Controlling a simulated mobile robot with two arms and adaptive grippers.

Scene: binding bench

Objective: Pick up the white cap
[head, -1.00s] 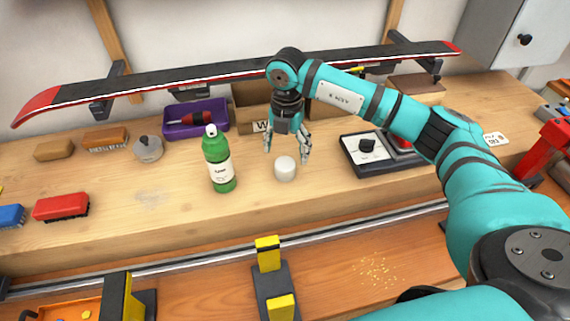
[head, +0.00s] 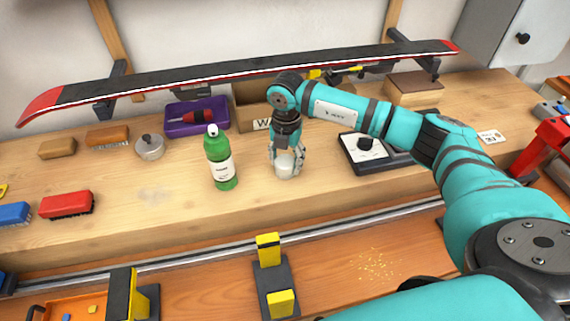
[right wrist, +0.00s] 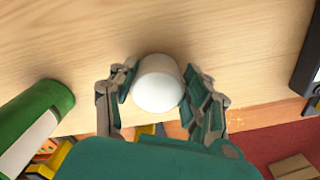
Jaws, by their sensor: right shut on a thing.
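The white cap (head: 285,166) is a small white cylinder standing on the wooden bench, right of the green bottle (head: 219,160). My right gripper (head: 287,160) has come down over it from above, with its fingers on both sides. In the right wrist view the cap (right wrist: 158,85) sits between the two fingers of my right gripper (right wrist: 160,92), which is shut on it. The cap appears to rest on the bench still; whether it is lifted at all cannot be told. My left gripper is in neither current view.
The green bottle stands close on the left. A purple tray (head: 183,131) and a cardboard box (head: 243,120) are behind. A long ski (head: 200,82) spans the back. Red brush (head: 66,204) lies far left.

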